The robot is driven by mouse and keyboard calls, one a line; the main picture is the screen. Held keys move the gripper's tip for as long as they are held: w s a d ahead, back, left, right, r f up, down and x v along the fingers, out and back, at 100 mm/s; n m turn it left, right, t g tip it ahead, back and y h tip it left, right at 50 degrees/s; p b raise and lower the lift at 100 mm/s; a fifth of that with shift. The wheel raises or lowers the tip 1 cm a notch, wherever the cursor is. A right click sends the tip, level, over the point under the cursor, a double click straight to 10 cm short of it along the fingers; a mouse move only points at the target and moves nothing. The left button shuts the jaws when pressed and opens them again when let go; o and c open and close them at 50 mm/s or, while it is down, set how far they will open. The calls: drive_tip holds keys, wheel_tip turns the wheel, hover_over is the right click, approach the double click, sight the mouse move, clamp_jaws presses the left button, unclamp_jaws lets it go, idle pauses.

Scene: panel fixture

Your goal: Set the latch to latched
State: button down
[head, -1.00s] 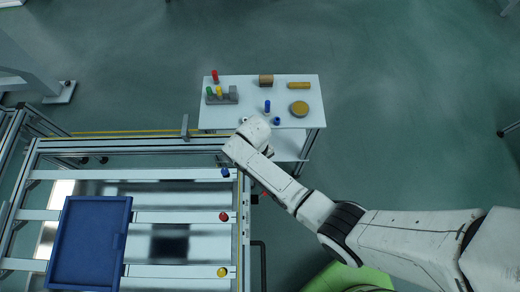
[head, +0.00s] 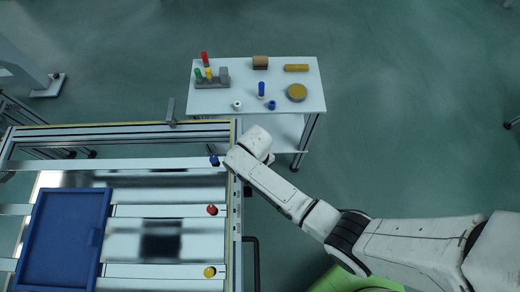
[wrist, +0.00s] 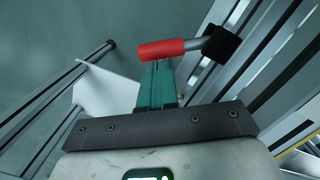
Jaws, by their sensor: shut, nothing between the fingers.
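The latch shows in the wrist view as a red handle (wrist: 161,49) on a short metal rod, which runs to a black block (wrist: 221,44) at the frame. The handle lies nearly level across the picture. My gripper (wrist: 158,68) has its teal fingers closed together, with nothing between them. Their tips are just below the red handle in the picture, overlapping its lower edge; I cannot tell whether they touch it. In the head view my arm hides the gripper and the latch near the frame's right rail.
The aluminium frame (head: 236,225) holds a blue panel (head: 65,240) and blue, red and yellow knobs. A white table (head: 225,103) behind it carries pegs, a grey holder and several small parts. Open floor lies to the right.

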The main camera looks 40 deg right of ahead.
drive_tip(key=shift+s+r, duration=0.1)
drive_tip(key=shift+s, duration=0.15)
